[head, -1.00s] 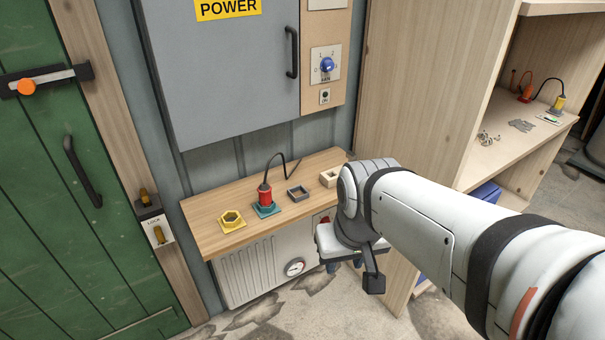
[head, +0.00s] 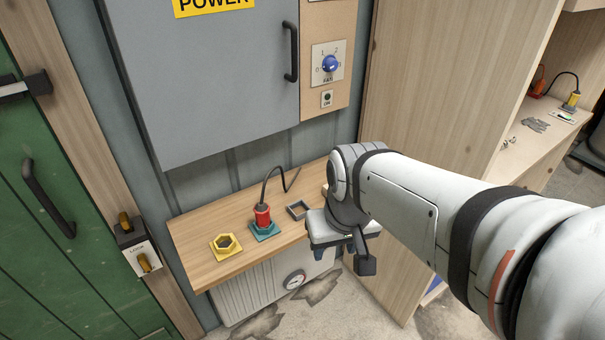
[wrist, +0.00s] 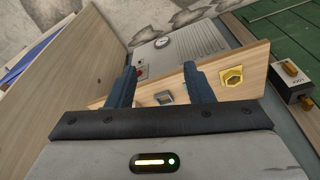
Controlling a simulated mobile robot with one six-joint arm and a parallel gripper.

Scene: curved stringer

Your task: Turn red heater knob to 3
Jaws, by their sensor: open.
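The red heater knob (wrist: 140,72) shows small in the wrist view, beside the inner side of the left finger and apparently beyond it. Its pointer and number marks are too small to read. The white ribbed heater (head: 255,295) with a round gauge (head: 294,280) stands under the wooden shelf. In the head view my gripper (head: 334,254) hangs in front of the heater's right end and hides the knob. In the wrist view my gripper (wrist: 160,70) has its two blue fingers apart, with nothing held between them.
The wooden shelf (head: 195,262) juts out above the heater, holding a yellow hex socket (head: 226,245), a red plug (head: 263,217) and a grey square frame (head: 298,209). A tall wooden cabinet side (head: 430,90) stands close on the right. Floor (head: 320,290) before the heater is clear.

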